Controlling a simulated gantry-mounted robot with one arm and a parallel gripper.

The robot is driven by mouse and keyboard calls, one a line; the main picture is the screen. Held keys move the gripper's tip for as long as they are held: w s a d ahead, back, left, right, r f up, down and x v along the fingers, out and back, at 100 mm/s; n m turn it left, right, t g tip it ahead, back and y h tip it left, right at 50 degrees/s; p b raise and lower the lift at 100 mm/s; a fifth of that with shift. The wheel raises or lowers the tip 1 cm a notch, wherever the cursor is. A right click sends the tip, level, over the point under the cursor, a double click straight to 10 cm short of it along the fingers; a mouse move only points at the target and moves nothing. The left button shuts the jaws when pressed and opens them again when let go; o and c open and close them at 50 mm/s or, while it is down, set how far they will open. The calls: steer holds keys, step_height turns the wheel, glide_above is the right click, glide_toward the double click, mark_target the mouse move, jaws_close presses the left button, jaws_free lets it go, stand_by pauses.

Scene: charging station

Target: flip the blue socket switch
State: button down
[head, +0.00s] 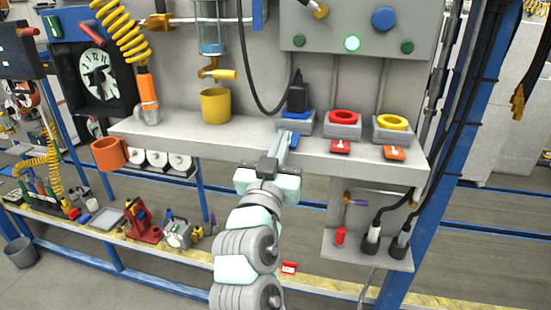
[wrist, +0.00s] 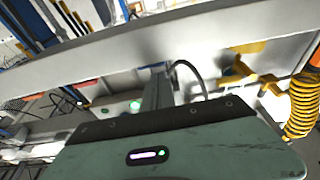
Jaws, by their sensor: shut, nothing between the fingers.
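The blue socket (head: 297,115) sits on the grey shelf with a black plug (head: 298,95) standing in it. Its blue switch (head: 294,141) is on the shelf's front edge below the socket, partly hidden by my gripper. My gripper (head: 282,142) is shut and empty, its fingertips just left of the blue switch. I cannot tell whether they touch it or which way the switch is tilted. In the wrist view, the shut fingers (wrist: 157,92) point toward the shelf, and the blue switch cannot be made out.
A yellow cup (head: 216,106) stands left on the shelf (head: 180,130). A black cable hangs behind the plug.

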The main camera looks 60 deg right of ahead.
steer(key=r+b+v, duration=0.1)
steer(key=b+v, duration=0.7)
steer(key=v, duration=0.1)
steer(key=shift+a, duration=0.35)
steer(key=shift+b, duration=0.3)
stand_by(0.4)
